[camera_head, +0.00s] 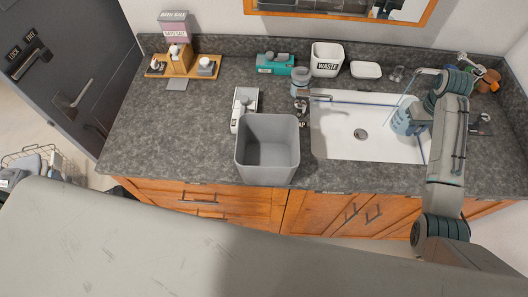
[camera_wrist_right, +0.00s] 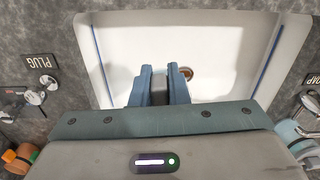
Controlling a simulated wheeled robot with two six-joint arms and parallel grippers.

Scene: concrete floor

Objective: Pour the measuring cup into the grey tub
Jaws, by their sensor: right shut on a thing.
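The grey tub (camera_head: 251,152) stands upright and open-topped at the counter's front edge, left of the sink. It looks empty. My right gripper (camera_head: 404,122) hangs over the right part of the sink, well to the right of the tub. In the right wrist view its blue fingers (camera_wrist_right: 160,88) are closed around a narrow dark grey piece (camera_wrist_right: 172,80), seemingly the measuring cup's handle. The cup's body cannot be made out clearly against the gripper and the white basin. My left gripper is not in view.
The white sink (camera_head: 340,140) lies between tub and gripper, with a drain (camera_head: 361,134). A white bin marked WASTE (camera_head: 326,68), a teal item (camera_head: 275,64) and a grey cylinder (camera_head: 300,82) stand behind. A wooden stand (camera_head: 190,66) is far left. The left counter is mostly clear.

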